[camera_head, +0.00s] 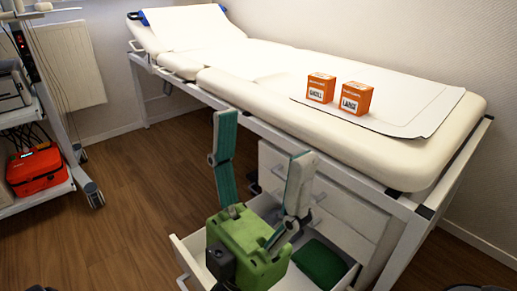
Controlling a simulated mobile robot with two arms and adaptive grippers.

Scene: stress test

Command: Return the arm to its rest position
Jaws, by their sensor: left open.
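My left gripper (262,138) shows in the lower middle of the head view, with a green body and two grey fingers with green pads. The fingers are spread wide apart and point up, with nothing between them. The gripper is in front of the examination couch (215,48) and over an open white drawer (190,256), hiding part of the drawer. My right gripper is not in view.
Two orange boxes (321,88) (356,98) stand side by side on a white sheet (430,112) on the couch. A dark green item (319,264) lies in the drawer. A cart (50,190) with a red case (36,171) stands left. Floor between is clear.

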